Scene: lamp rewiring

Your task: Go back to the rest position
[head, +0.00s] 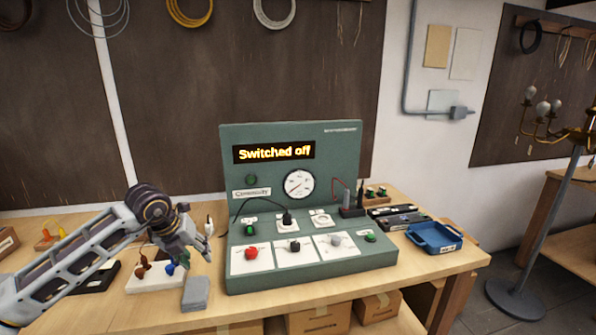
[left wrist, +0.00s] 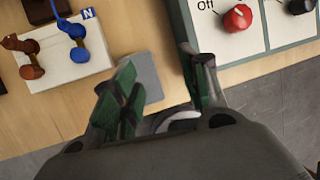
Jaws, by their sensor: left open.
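My left gripper (head: 198,246) reaches in from the left in the head view, above the workbench (head: 130,312) and left of the green test panel (head: 290,140). In the left wrist view its two fingers (left wrist: 165,95) stand apart with nothing held between them. A grey block (left wrist: 142,76) lies on the bench below the fingers; it also shows in the head view (head: 195,294). My right gripper is not in view.
A white board (left wrist: 68,50) with brown and blue terminals lies left of the block. The panel's display reads "Switched off" and it carries a red knob (head: 251,253). A blue tray (head: 434,238) sits at the right. A lamp stand (head: 545,215) is on the floor beyond.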

